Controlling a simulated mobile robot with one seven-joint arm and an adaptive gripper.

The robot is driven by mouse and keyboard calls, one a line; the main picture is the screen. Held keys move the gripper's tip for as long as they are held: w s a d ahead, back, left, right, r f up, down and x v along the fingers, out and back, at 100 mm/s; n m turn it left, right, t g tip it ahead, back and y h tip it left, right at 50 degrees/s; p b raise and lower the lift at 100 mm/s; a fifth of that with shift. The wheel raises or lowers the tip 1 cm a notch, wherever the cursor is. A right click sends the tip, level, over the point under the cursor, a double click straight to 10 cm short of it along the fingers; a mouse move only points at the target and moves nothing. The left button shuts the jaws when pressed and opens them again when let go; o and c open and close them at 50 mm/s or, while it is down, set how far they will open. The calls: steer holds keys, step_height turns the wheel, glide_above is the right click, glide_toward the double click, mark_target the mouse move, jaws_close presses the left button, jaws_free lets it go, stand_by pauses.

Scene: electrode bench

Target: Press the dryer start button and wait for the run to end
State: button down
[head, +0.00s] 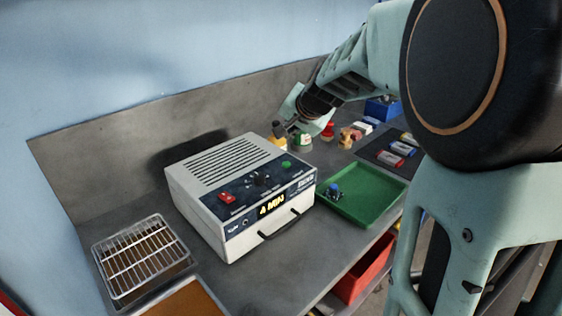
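The dryer (240,195) is a pale box with a slotted top, standing on the grey bench. My gripper (286,128) is behind and above the dryer's right rear side, apart from the green button. Its fingers are small and dark here, and I cannot tell whether they are open.
A wire rack (140,258) lies left of the dryer. A green tray (375,203) with a small blue item (334,190) lies right of it. Several small items stand behind the tray near a dark mat (372,150). A red bin (362,276) is below the bench's front edge.

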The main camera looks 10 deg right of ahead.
mark_target(287, 165)
step_height(287, 165, down, 6)
steer(key=b, duration=0.5)
steer(key=shift+f, duration=0.25)
stand_by(1.0)
steer(key=shift+f+b, duration=0.4)
steer(key=shift+b, duration=0.1)
steer(key=shift+f+b, duration=0.5)
stand_by(0.5)
steer(key=shift+r, duration=0.15)
steer(key=shift+r+p, duration=0.7)
steer(key=shift+r, duration=0.05)
steer(key=shift+r, duration=0.1)
step_height(287, 165, up, 5)
steer(key=p, duration=0.4)
